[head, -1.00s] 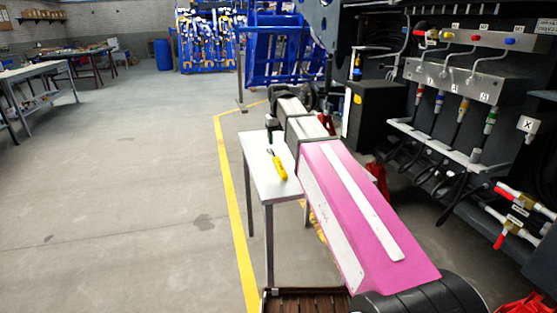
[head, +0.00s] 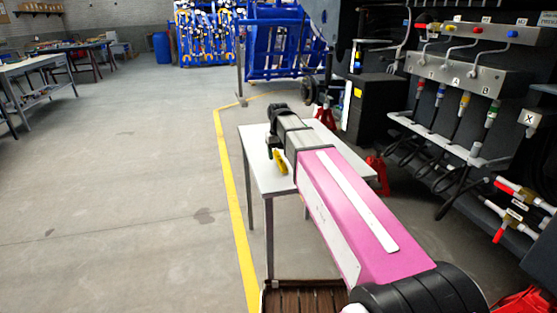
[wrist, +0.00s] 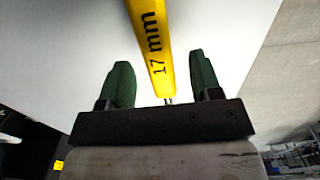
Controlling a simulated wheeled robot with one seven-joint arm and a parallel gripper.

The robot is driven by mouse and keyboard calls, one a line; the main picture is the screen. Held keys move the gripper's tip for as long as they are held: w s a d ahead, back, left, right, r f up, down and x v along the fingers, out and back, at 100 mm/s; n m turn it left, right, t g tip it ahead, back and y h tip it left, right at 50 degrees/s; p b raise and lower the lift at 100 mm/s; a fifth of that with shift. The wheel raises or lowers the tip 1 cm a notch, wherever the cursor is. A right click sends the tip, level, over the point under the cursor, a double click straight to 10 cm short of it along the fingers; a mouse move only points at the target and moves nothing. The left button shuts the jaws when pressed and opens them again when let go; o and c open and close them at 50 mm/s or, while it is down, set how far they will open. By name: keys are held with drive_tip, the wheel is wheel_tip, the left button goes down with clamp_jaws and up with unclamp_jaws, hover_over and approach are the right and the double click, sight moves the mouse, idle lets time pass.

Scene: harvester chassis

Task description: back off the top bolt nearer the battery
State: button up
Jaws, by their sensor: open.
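A tool with a yellow handle (head: 280,161) lies on a small white-topped table (head: 258,178); part of it is hidden by my arm. In the wrist view the handle (wrist: 151,37) is marked "17 mm" and runs between the two dark green fingers of my gripper (wrist: 160,60). The fingers are open, with a gap on each side of the handle. In the head view my gripper (head: 271,143) points down at the table beside the tool. No bolt can be made out, and I cannot tell which thing is the battery.
A black cabinet (head: 371,107) stands beyond the table. A panel of hoses and coloured couplings (head: 455,75) is on the right. Red stands (head: 376,170) are close behind the table. Open floor (head: 130,200) lies left of the yellow line (head: 233,208).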

drive_tip(key=shift+f, duration=0.8)
clamp_jaws()
drive_tip(key=shift+r, duration=0.1)
drive_tip(key=shift+w+r, duration=0.1)
drive_tip(key=shift+r, duration=0.4)
drive_tip(key=r, duration=0.2)
drive_tip(key=s+r, duration=0.1)
drive_tip(key=shift+a+r, duration=0.3)
drive_tip(key=shift+a, duration=0.1)
drive_tip(key=s+a+r, duration=0.6)
drive_tip(key=s+a, duration=0.1)
drive_tip(key=shift+a+r, duration=0.15)
drive_tip(key=shift+a, duration=0.25)
